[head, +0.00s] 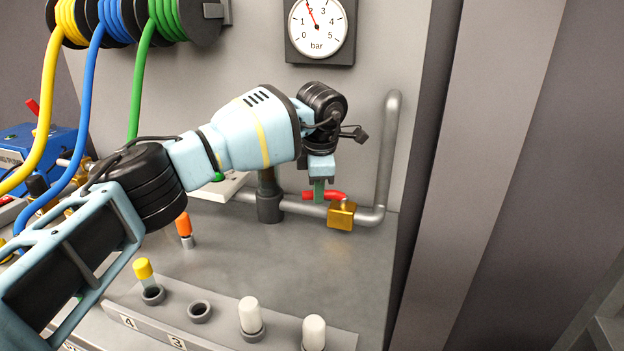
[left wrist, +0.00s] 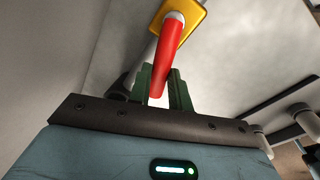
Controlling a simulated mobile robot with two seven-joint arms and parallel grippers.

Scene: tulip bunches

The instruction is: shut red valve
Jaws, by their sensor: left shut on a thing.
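The red valve handle (head: 333,194) sits on a brass valve body (head: 342,216) on the grey pipe at the foot of the back panel. In the head view the handle points left, roughly along the pipe. My left gripper (head: 319,191) reaches down from above and is shut on the handle. In the left wrist view the red handle (left wrist: 168,55) runs from the yellow body (left wrist: 185,10) down between the green fingers (left wrist: 165,92) of my left gripper. The fingers hide part of the handle. My right gripper is in neither view.
A pressure gauge (head: 318,27) above reads about 2 bar. Yellow, blue and green hoses (head: 142,80) hang at the left. A rack (head: 215,331) with numbered sockets, a yellow-capped tube and white-capped pieces stands in front.

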